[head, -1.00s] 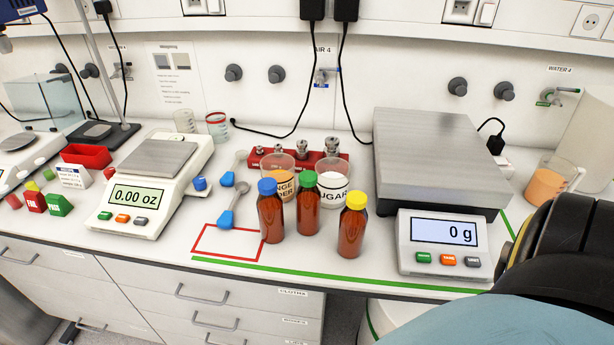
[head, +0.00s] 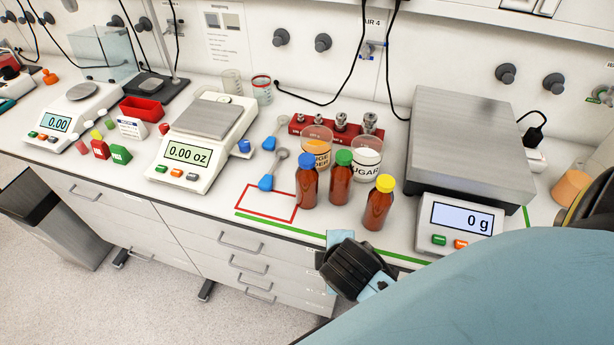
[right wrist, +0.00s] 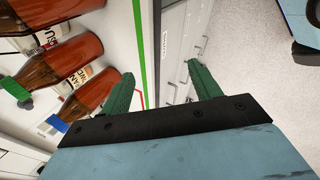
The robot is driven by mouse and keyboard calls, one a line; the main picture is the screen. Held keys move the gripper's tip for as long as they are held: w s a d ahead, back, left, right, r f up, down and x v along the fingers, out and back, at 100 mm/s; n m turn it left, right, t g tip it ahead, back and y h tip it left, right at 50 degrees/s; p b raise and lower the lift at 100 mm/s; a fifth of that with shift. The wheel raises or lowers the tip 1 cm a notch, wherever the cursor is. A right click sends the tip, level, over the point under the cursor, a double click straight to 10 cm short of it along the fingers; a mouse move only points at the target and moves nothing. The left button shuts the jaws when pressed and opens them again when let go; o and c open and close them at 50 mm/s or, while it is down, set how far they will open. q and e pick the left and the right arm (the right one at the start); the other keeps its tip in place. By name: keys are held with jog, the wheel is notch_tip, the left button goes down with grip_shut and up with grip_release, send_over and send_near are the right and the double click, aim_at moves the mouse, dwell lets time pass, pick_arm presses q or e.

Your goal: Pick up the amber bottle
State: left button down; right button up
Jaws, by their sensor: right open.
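Three amber bottles stand upright in a slanted row near the counter's front edge: a blue-capped bottle (head: 307,185), a green-capped bottle (head: 341,183) and a yellow-capped bottle (head: 377,209). They also show on the left of the right wrist view, where the green-capped bottle (right wrist: 57,68) is in the middle and the yellow cap is out of frame. My right gripper (right wrist: 162,78) is open with nothing between its green fingers, beside the bottles and past the counter edge. In the head view a dark wrist part shows before the drawers; its fingers are hidden. My left gripper is not in view.
Behind the bottles stand an orange powder beaker (head: 316,148) and a sugar beaker (head: 366,159). A large scale (head: 462,135) is to the right, a smaller scale (head: 205,150) to the left. A red outlined area (head: 270,218) on the counter is mostly bare.

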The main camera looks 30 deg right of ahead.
jog(key=w+r+n+t+h, duration=0.25)
jog(key=w+r+n, duration=0.25)
jog(key=n, duration=0.3)
jog(key=n+t+h, duration=0.2)
jog(key=n+t, duration=0.1)
jog(key=n, duration=0.7)
send_near(307, 174)
notch_tip(307, 174, down, 3)
jog(key=w, duration=0.1)
jog(key=x, duration=1.3)
jog(key=shift+s+d, duration=0.1)
jog(key=shift+d, duration=0.1)
jog(key=c, duration=0.9)
